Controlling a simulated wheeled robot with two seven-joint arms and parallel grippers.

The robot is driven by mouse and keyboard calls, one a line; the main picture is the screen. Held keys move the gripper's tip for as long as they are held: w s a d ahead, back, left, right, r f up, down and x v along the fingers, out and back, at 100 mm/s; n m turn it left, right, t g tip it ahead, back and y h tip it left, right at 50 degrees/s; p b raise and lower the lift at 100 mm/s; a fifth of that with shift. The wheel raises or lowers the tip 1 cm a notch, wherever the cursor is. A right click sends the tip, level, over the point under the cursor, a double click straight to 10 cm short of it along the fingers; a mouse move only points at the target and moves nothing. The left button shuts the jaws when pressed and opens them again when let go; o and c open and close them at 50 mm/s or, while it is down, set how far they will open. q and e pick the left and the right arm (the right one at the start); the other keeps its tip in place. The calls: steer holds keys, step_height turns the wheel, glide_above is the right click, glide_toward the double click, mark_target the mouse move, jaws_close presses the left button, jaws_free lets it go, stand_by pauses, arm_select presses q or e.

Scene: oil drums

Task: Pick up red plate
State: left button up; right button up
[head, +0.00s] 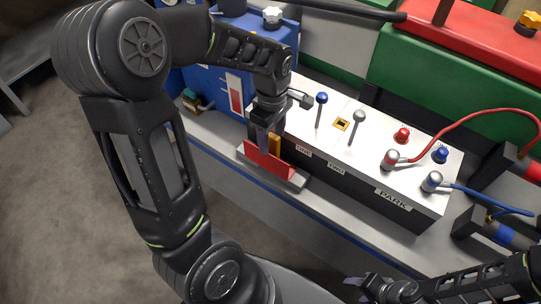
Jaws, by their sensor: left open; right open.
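The red plate (264,163) stands upright on a small grey holder (292,179) on the bench ledge, in front of the white-topped control box. An orange piece (274,143) stands just behind it. My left gripper (263,146) points down at the red plate's upper edge. Its fingers are open and overlap the plate in the picture; I cannot tell whether they touch it. The gripper hides part of the plate's top. My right gripper (366,286) is open and empty at the bottom of the view, away from the plate.
The control box (335,120) has upright levers with a blue knob (321,97) and a grey knob (359,115) close to my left gripper. Red (465,118) and blue (490,208) cables run at the right. Blue, green and red drums stand behind.

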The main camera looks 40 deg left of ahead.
mark_target(271, 153)
arm_select(q)
steer(key=shift+f, duration=1.3)
steer(key=shift+a+f+p, duration=0.2)
steer(key=shift+f+p, duration=0.3)
steer(key=shift+f, duration=2.15)
jaws_close()
